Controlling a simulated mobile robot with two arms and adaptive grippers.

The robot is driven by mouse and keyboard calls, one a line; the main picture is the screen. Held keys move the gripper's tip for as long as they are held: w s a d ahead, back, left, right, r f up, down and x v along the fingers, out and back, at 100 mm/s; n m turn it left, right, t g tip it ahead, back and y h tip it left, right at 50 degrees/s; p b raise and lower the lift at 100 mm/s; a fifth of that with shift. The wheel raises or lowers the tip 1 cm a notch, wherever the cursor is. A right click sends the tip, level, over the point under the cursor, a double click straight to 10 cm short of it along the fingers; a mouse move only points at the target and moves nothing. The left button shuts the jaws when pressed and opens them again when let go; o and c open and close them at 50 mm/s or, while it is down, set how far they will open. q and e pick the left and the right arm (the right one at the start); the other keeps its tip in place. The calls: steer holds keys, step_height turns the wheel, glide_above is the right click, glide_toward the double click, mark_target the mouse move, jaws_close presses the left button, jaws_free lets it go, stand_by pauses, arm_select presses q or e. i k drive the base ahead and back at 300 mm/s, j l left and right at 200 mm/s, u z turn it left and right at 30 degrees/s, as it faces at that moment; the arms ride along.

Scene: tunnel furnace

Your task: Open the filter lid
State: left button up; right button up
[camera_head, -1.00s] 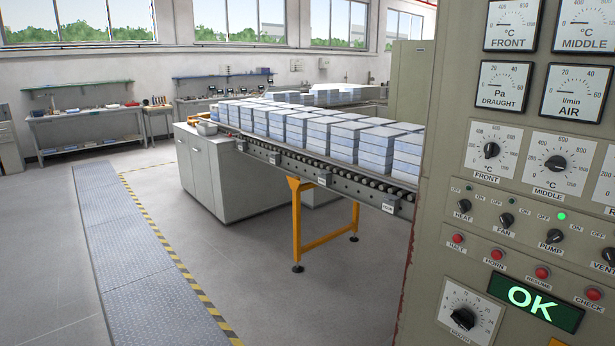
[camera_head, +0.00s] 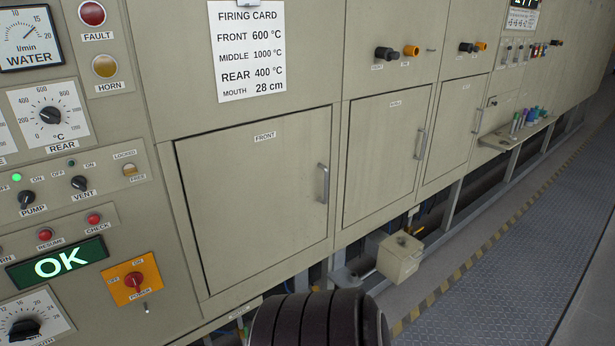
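No lid is labelled as a filter lid in view. A small beige box (camera_head: 401,256) with a dark knob or fitting on its top sticks out low from the furnace side, below the middle door; I cannot tell if it is the filter. Its top looks closed. Neither of my grippers is in view. A dark ribbed rounded part (camera_head: 315,322) shows at the bottom edge; it may be part of my own body.
The furnace wall has a FRONT door (camera_head: 258,190), a middle door (camera_head: 388,155) and a third door (camera_head: 456,125), all shut. The green OK display (camera_head: 60,263) and power switch (camera_head: 134,281) are at left. A walkway (camera_head: 480,300) runs free along the right.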

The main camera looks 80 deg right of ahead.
mark_target(401, 244)
steer(key=z, duration=3.5)
steer(key=i+l+u, duration=0.1)
steer(key=i+l, duration=0.3)
steer(key=i, duration=0.15)
